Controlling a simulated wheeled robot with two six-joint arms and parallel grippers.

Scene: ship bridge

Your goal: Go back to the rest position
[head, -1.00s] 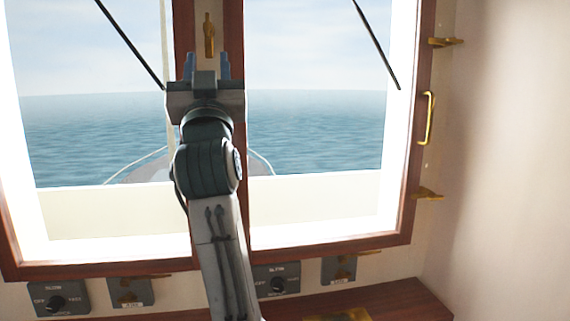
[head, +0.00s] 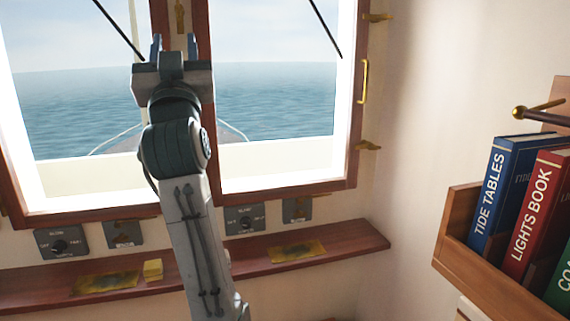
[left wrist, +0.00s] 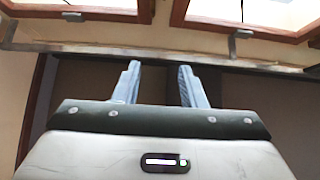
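My left gripper (head: 174,45) is raised in front of the window post in the head view, with its arm coming up from below. Its two blue fingers stand apart with nothing between them. In the left wrist view the same gripper (left wrist: 158,85) shows its fingers spread and empty. My right gripper is in neither view.
A wooden sill (head: 350,241) runs under the windows with a yellow block (head: 153,270) and brass plates on it. Switch panels (head: 62,244) sit above it. At right, a wooden rack (head: 462,221) holds a blue book (head: 497,190) and a red book (head: 538,210).

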